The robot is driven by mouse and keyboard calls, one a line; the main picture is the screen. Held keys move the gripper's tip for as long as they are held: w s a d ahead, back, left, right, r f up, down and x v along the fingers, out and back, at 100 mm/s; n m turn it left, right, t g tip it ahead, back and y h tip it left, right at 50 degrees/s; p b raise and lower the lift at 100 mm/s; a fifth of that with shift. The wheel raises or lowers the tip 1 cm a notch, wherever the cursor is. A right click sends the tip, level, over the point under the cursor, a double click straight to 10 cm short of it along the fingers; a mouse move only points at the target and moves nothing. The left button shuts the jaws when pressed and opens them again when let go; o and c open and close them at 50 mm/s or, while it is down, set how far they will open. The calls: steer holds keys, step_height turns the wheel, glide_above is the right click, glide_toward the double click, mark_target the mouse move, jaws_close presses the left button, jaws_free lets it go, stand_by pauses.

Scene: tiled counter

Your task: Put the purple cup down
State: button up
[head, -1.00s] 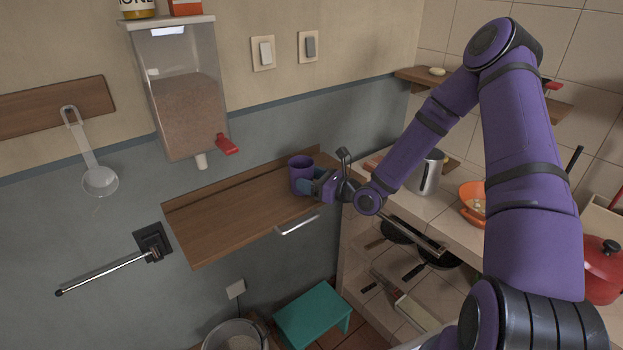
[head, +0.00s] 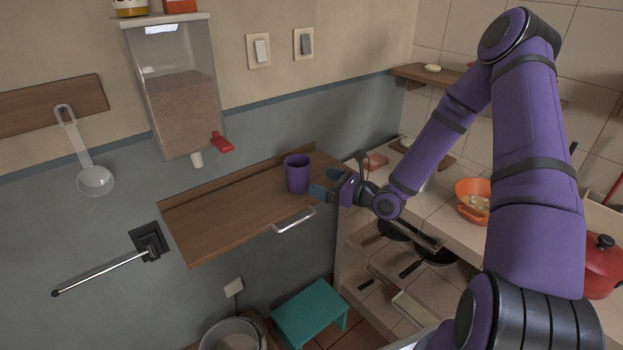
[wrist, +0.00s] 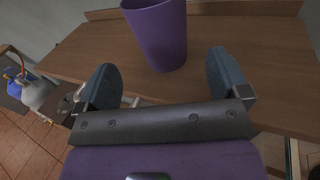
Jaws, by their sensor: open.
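The purple cup (head: 297,174) stands upright on the wooden wall shelf (head: 225,200), near its right end. My gripper (head: 322,187) is just to the right of the cup, open and apart from it. In the wrist view the cup (wrist: 158,35) stands ahead of the two spread fingers (wrist: 163,82), and its top is cut off by the frame edge. Nothing is between the fingers.
A grain dispenser (head: 178,100) with a red tap hangs above the shelf. A metal handle (head: 294,220) sits at the shelf's front edge. The tiled counter to the right holds an orange bowl (head: 472,198) and a red pot (head: 602,265). The shelf's left part is clear.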

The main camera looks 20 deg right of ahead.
steer(key=v, duration=0.6)
steer(key=s+a+r+n+g, duration=0.5)
steer(key=s+r+n+g, duration=0.15)
steer(key=r+n, duration=0.2)
steer(key=s+a+r+n+g, duration=0.5)
steer(key=s+r+n+g, duration=0.15)
steer(key=n, duration=0.35)
steer(key=s+d+r+n+t+h, duration=0.2)
steer(key=s+d+r+n+h, duration=0.1)
steer(key=s+r+n+h, duration=0.2)
steer(key=s+d+r+n+t+h, duration=0.2)
steer(key=s+d+r+n+h, duration=0.2)
steer(key=s+r, duration=0.6)
steer(key=shift+d+r+n+t+h, duration=0.3)
steer(key=shift+n+h, duration=0.15)
steer(key=shift+h, duration=0.85)
steer(key=shift+f, duration=0.1)
